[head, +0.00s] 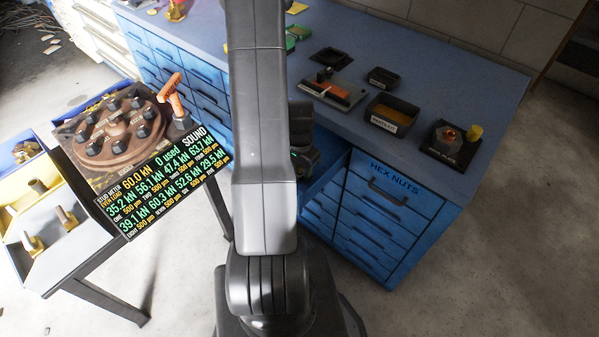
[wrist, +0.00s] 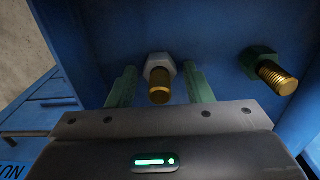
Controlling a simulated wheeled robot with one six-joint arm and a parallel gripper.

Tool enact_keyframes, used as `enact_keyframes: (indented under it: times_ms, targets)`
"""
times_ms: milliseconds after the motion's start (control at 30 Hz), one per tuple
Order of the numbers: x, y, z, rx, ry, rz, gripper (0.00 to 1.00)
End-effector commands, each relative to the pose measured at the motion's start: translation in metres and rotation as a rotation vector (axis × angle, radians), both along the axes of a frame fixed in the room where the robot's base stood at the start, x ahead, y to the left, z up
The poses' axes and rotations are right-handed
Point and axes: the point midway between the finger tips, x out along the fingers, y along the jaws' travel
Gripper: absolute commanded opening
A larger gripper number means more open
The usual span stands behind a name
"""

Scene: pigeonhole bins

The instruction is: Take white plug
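The white plug (wrist: 160,66) has a white hex head and a brass threaded stud, and it shows in the wrist view against a blue panel. My gripper (wrist: 160,88) has its two green fingers spread, one on each side of the plug. A narrow gap shows between the plug and each finger, so it looks open and not touching. How deep the fingers reach past the plug is hard to tell. In the head view my arm hides the fingers and the plug.
A green plug (wrist: 268,70) with a brass stud sits to the right on the blue panel. The blue bench (head: 440,105) carries trays and a black block. A display board (head: 165,185) and a brown round fixture (head: 115,130) stand at left.

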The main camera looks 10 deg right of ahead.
Motion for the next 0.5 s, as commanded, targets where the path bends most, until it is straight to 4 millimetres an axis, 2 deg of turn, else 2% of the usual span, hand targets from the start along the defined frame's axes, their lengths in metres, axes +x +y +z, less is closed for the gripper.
enact_keyframes:
  times_ms: [33,167,200,500]
  targets:
    - [0.0000,0.0000,0.0001,0.000,0.000,0.000,0.36]
    - [0.0000,0.0000,0.0002,0.000,0.000,0.000,0.10]
    - [0.0000,0.0000,0.0003,0.000,0.000,0.000,0.08]
    - [0.0005,-0.0001,0.0057,0.000,-0.001,0.000,0.08]
